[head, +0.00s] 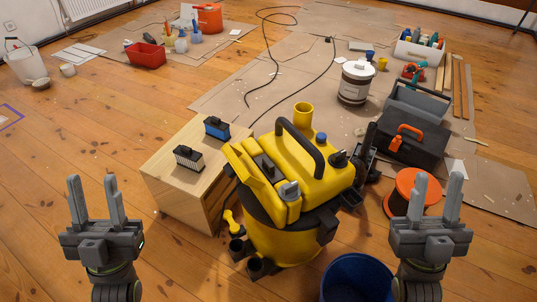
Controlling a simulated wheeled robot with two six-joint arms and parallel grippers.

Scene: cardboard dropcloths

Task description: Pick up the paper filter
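A pleated, whitish filter with a black top (189,159), which looks like the paper filter, stands on a light wooden box (165,190) left of the yellow vacuum. A similar blue filter with a black top (216,128) stands behind it on the same box. My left gripper (92,181) is open and empty, in front and to the left of the box, apart from both filters. My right gripper (439,175) is open and empty at the right, far from the filters, beyond the vacuum.
The yellow vacuum (310,170) stands close to the box's right side. A dark blue bucket (357,280) and an orange reel (403,200) are near my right gripper. A black toolbox (410,145) stands behind. The wooden floor left of the box is clear.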

